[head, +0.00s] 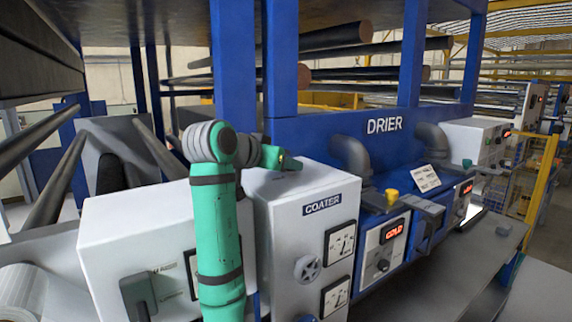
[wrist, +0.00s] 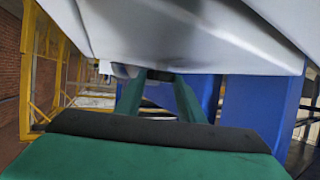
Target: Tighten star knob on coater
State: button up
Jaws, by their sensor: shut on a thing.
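The coater (head: 330,190) is a white box with a "COATER" label, beside the blue drier. My gripper (head: 292,163) is at the top of this box, at its far side in the head view. In the wrist view its two green fingers (wrist: 158,92) are shut on a small dark piece, the star knob (wrist: 160,75), close under a white surface (wrist: 190,40). Most of the knob's shape is hidden by the fingers and that surface. A separate grey lobed knob (head: 307,268) sits on the coater's front face, clear of my gripper.
The blue drier (head: 384,125) with grey pipes stands right of the coater. Two dial gauges (head: 340,242) and a control panel with a red display (head: 394,229) face forward. Dark rollers and blue posts rise behind. A grey worktop (head: 430,270) at the right is mostly clear.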

dwell(0.3)
jog(key=o, duration=1)
jog(key=shift+o, duration=0.2)
jog(key=shift+v, duration=3.8)
